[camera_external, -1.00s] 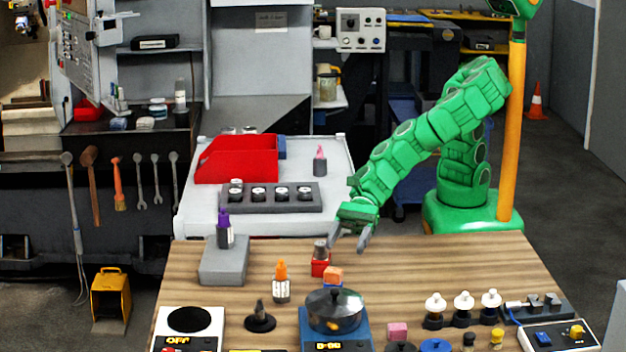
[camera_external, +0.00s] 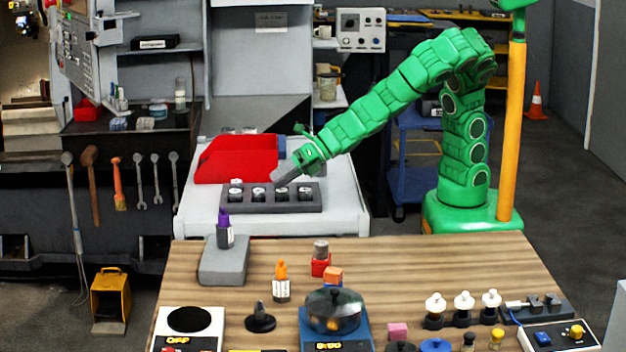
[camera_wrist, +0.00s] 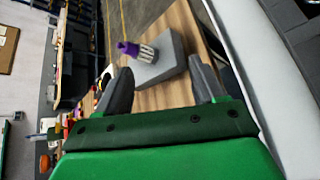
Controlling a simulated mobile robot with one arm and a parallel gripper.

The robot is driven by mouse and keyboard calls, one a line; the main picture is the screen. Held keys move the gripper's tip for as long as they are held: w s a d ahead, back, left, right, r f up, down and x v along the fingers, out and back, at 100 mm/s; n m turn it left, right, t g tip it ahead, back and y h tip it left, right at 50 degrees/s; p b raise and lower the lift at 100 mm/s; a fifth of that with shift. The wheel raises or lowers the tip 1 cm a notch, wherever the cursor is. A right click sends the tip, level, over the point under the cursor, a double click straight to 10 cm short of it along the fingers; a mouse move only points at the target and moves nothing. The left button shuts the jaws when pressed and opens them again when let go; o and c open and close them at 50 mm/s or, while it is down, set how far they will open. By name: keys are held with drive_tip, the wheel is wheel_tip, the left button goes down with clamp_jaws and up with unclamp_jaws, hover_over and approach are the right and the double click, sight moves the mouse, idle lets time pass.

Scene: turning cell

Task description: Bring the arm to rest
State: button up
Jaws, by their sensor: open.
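My green arm reaches left from its base, and my gripper (camera_external: 285,172) hangs in the air over the white cart, near the dark rack and the red bin in the outside view. In the wrist view, the two grey fingers of my gripper (camera_wrist: 160,88) stand wide apart with nothing between their tips. Beyond them, a purple-capped bottle (camera_wrist: 138,50) sits on a grey block (camera_wrist: 165,62) on the wooden table. In the outside view the same bottle (camera_external: 224,230) and block (camera_external: 222,262) are at the table's far left.
The red bin (camera_external: 235,160) and a dark rack (camera_external: 240,203) with several round parts stand on the white cart (camera_external: 345,205). The wooden table (camera_external: 430,265) holds a pot (camera_external: 335,308), bottles and a control box. A yellow post (camera_external: 516,130) rises beside my base.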

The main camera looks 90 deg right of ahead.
drive_tip(key=s+d+r+m+g+h, duration=0.2)
drive_tip(key=s+d+m, duration=0.2)
drive_tip(key=d+m, duration=0.4)
drive_tip(key=s+d+r+m+g+h, duration=0.1)
drive_tip(key=s+d+m+g+h, duration=0.15)
drive_tip(key=d+m, duration=0.65)
drive_tip(key=s+d+r+m+g+h, duration=0.2)
drive_tip(key=s+d+m, duration=0.3)
drive_tip(key=d, duration=0.6)
drive_tip(key=s+a+f+m+g+y, duration=0.1)
drive_tip(key=s+m+g, duration=0.2)
drive_tip(key=s, duration=1.1)
drive_tip(key=s+m+g+y, duration=0.1)
drive_tip(key=s+m+g, duration=0.2)
drive_tip(key=s, duration=1)
drive_tip(key=m, duration=0.3)
drive_tip(key=shift+s+a+f+g+y, duration=0.35)
drive_tip(key=shift+s+a, duration=0.05)
